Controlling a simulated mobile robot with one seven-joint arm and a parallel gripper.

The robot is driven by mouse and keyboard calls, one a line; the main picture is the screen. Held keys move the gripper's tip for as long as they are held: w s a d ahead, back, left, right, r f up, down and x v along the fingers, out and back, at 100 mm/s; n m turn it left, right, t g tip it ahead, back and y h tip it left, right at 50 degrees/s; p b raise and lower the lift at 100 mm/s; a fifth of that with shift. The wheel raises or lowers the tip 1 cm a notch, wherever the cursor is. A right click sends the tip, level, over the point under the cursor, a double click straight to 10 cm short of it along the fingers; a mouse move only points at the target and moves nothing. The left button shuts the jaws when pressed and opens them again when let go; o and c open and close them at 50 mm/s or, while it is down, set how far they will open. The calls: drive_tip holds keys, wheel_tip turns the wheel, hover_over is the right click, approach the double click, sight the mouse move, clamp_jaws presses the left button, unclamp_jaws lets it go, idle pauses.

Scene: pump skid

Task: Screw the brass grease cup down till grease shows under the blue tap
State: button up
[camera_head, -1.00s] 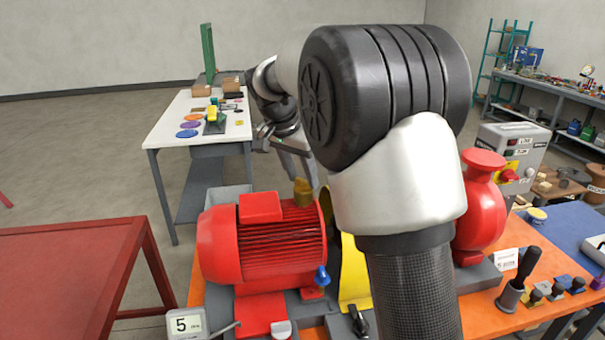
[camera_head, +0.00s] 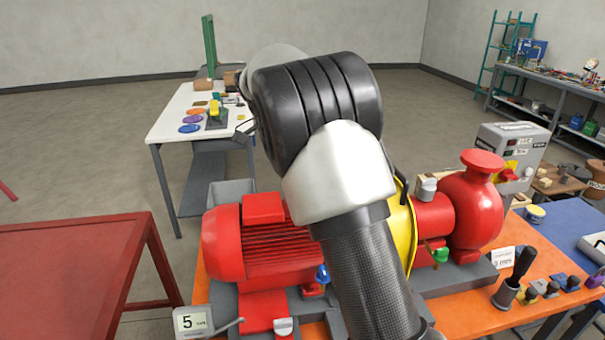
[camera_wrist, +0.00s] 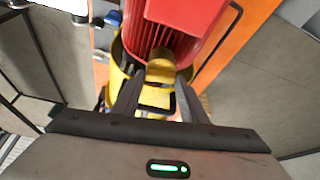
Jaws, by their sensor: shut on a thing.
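The brass grease cup (camera_wrist: 160,72) shows in the wrist view beside the red motor, between the fingers of my gripper (camera_wrist: 158,92). The fingers are shut on it. In the head view my own arm hides both the cup and my gripper. The blue tap (camera_head: 322,273) is low on the right end of the red motor (camera_head: 258,245), beside my forearm. I cannot make out any grease under it at this size. A blue part at the wrist view's upper left (camera_wrist: 113,18) may be the same tap.
A yellow guard (camera_head: 403,230) and a red pump (camera_head: 472,210) stand right of my arm. A green tap (camera_head: 440,255) is below the pump shaft. A red table (camera_head: 70,270) lies left.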

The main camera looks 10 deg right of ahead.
idle(0.3)
drive_tip(key=o, duration=1)
drive_tip(key=shift+o, duration=0.2)
drive_tip(key=shift+r, duration=0.1)
drive_tip(key=p+v, duration=0.2)
drive_tip(key=v, duration=1.5)
drive_tip(key=shift+r, duration=0.15)
